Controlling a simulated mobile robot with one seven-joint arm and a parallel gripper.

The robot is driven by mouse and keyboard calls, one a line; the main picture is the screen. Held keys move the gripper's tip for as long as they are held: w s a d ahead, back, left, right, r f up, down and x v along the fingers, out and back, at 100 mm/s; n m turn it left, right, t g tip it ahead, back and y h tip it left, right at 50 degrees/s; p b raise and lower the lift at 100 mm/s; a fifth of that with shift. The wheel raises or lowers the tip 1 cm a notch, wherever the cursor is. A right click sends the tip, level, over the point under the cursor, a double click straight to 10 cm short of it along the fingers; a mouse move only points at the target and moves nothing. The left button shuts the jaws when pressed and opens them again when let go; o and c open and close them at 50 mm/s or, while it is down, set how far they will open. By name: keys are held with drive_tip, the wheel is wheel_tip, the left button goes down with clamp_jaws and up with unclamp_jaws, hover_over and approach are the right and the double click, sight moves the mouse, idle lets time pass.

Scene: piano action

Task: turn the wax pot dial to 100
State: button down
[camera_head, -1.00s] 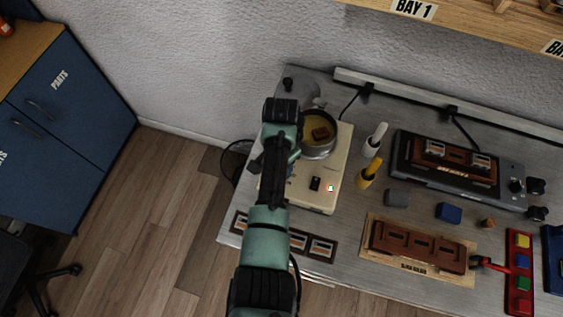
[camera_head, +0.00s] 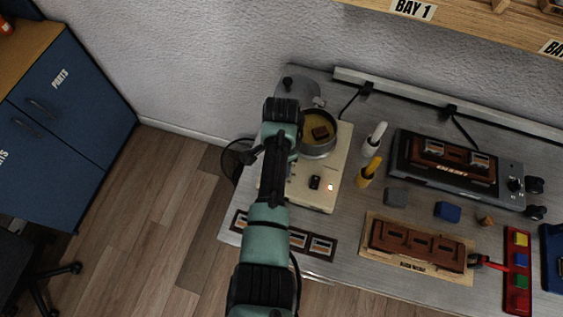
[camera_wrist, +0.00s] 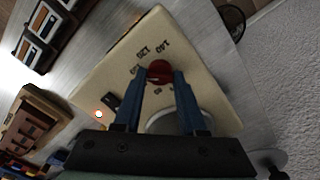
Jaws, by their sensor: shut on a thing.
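The wax pot has a cream base (camera_head: 304,200) with a metal pot (camera_head: 319,147) of yellow wax on it. A brown block sits in the pot. The wax pot dial is a red knob (camera_wrist: 159,67) on the base in the wrist view, with printed numbers around it. My gripper (camera_wrist: 160,77) has its blue fingers on either side of the dial and is shut on it. The dial's pointer is not clear, so I cannot tell its setting. In the head view my arm hides the dial and the fingertips.
A black switch (camera_head: 315,182) and a lit lamp (camera_head: 331,187) are on the base. White (camera_head: 374,139) and yellow (camera_head: 369,172) handled tools stand right of it. Several small framed parts (camera_head: 322,247) lie along the table's front edge.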

drive_tip(key=shift+c, duration=2.3)
unclamp_jaws()
drive_tip(key=shift+r, duration=0.15)
wheel_tip(320, 180, up, 13)
drive_tip(key=b, duration=0.2)
